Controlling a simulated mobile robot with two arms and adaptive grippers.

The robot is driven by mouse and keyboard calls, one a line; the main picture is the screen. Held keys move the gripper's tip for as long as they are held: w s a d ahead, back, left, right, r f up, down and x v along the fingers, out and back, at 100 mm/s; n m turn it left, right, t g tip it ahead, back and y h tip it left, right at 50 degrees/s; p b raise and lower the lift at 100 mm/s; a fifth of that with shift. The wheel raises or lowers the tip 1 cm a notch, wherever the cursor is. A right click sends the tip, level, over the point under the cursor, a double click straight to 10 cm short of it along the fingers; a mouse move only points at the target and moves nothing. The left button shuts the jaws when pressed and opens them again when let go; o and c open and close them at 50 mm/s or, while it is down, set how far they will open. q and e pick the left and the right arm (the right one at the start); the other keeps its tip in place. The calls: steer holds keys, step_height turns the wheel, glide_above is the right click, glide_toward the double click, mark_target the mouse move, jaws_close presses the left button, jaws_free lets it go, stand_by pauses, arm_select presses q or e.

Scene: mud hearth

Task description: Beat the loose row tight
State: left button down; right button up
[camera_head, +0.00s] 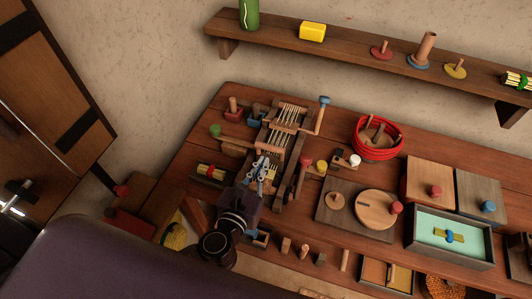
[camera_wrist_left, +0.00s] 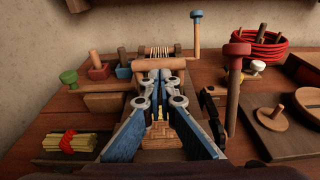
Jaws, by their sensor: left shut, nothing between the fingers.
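A small wooden loom (camera_head: 290,128) stands on the table, with pale warp threads (camera_head: 291,112) stretched along it. A wooden crossbar (camera_wrist_left: 150,64) spans it in the left wrist view. A tan woven patch (camera_wrist_left: 160,138) shows between my finger links. A red-topped wooden lever (camera_head: 305,163) stands at the loom's right side; it also shows in the left wrist view (camera_wrist_left: 236,85). A blue-knobbed crank (camera_head: 322,108) is at the far end. My left gripper (camera_head: 262,163) is shut and empty over the near part of the loom, hiding part of the threads and weave. I cannot make out a loose row.
A green-knobbed wooden piece (camera_head: 215,130) and a yellow bundle with a red tie (camera_head: 211,172) lie left of the loom. Right are a red coil basket (camera_head: 377,138), a board with discs (camera_head: 325,211) and a teal-lined tray (camera_head: 468,250). A shelf (camera_head: 350,50) hangs behind.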

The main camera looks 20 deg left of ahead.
mark_target(270, 150)
arm_select(q)
steer(key=w, duration=0.2)
steer(key=shift+w+d+f, duration=0.15)
steer(key=shift+w+f, duration=0.05)
steer(key=shift+w, duration=0.1)
steer(key=shift+w+f+p, duration=0.1)
steer(key=shift+w+p, duration=0.2)
steer(key=shift+w, duration=0.05)
steer(key=shift+w+f, duration=0.1)
steer(key=shift+w, duration=0.1)
arm_select(e)
steer(key=shift+a+r, duration=0.5)
steer(key=shift+d, duration=0.25)
arm_select(q)
steer(key=shift+w, duration=0.2)
steer(key=w+p, duration=0.1)
steer(key=w, duration=0.6)
steer(key=shift+w, duration=0.3)
arm_select(e)
steer(key=shift+s+d+r, duration=0.1)
steer(key=shift+s+r, duration=0.1)
steer(key=shift+r, duration=0.5)
